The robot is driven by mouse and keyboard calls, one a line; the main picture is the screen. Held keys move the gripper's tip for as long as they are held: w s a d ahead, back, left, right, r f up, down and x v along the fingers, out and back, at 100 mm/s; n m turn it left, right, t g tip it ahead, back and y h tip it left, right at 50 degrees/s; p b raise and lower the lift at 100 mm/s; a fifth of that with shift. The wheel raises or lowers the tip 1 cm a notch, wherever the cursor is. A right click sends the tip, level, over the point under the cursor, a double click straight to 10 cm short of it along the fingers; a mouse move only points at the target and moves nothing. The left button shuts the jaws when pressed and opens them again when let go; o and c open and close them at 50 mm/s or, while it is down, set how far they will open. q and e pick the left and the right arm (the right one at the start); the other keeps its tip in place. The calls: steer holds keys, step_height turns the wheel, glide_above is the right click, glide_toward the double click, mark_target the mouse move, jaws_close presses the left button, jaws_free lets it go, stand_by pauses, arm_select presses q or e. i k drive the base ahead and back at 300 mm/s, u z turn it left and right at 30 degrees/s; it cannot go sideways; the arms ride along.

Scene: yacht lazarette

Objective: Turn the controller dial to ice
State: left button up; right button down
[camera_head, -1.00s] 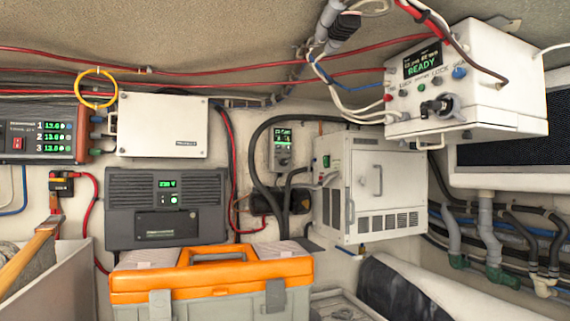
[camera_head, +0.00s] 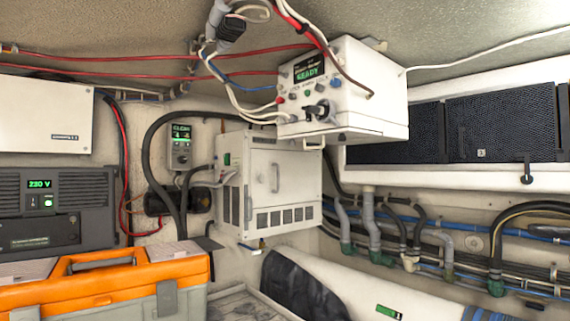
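A small grey wall controller (camera_head: 180,147) is left of centre, with a lit green display on top and controls below too small to make out. A lit word shows on it, perhaps "CLEAN"; I cannot tell where its dial points. A white overhead box (camera_head: 365,95) has a "READY" display, small coloured buttons and a black fitting (camera_head: 320,111) on its front. A white cabinet (camera_head: 275,185) with a handle and vents stands right of the controller. Neither of my grippers is in view.
An orange-lidded toolbox (camera_head: 105,280) is at the lower left, before a grey unit reading "230 V" (camera_head: 55,208). Black hoses (camera_head: 150,150) loop around the controller. A long white cylinder (camera_head: 350,290) lies at the lower right. Pipes (camera_head: 370,225) run along the right wall.

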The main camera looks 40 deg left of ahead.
mark_target(182, 159)
steer(key=z, duration=0.95)
steer(key=i, duration=1.15)
steer(key=u, duration=2.75)
